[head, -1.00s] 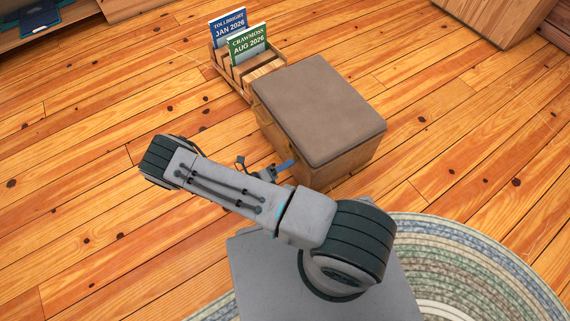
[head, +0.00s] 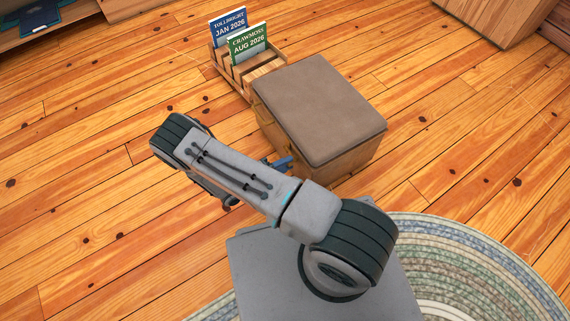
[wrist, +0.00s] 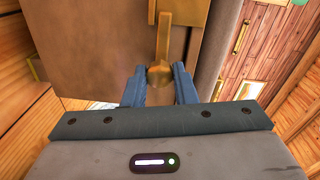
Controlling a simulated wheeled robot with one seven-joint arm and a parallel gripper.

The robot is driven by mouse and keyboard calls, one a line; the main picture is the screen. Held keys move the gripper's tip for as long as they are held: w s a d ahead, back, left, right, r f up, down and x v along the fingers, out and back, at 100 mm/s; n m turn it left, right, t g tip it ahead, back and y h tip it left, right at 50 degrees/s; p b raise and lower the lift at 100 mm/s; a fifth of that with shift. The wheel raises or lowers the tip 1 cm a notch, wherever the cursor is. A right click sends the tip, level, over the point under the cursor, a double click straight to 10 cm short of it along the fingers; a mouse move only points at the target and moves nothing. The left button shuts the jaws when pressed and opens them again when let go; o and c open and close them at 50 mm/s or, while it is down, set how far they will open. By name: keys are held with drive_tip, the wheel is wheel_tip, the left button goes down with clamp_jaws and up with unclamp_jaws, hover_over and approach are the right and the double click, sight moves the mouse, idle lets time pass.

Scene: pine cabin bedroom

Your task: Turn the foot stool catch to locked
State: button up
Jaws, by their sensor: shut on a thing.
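The foot stool (head: 318,108) has a brown padded top and a wooden body and stands in the middle of the head view. Its brass catch (wrist: 160,74) shows in the wrist view as a lever with a rounded end, in front of a brass plate (wrist: 184,12) on the stool's side. My gripper (wrist: 159,82) has its blue fingers on either side of the lever's rounded end, shut on it. In the head view the gripper (head: 283,162) is against the near left side of the stool, mostly hidden by my arm, and the catch is hidden there.
A wooden rack (head: 246,74) holding a blue and a green calendar-like booklet stands just behind the stool. A braided rug (head: 480,262) lies at the lower right. The plank floor left of the stool is clear.

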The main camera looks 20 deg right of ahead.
idle(0.4)
drive_tip(key=o, duration=1)
drive_tip(key=shift+a, duration=0.1)
drive_tip(key=p+v, duration=0.2)
drive_tip(key=v, duration=1.1)
drive_tip(key=shift+s+a+r+p, duration=0.1)
drive_tip(key=shift+a+p, duration=0.2)
drive_tip(key=shift+p, duration=0.05)
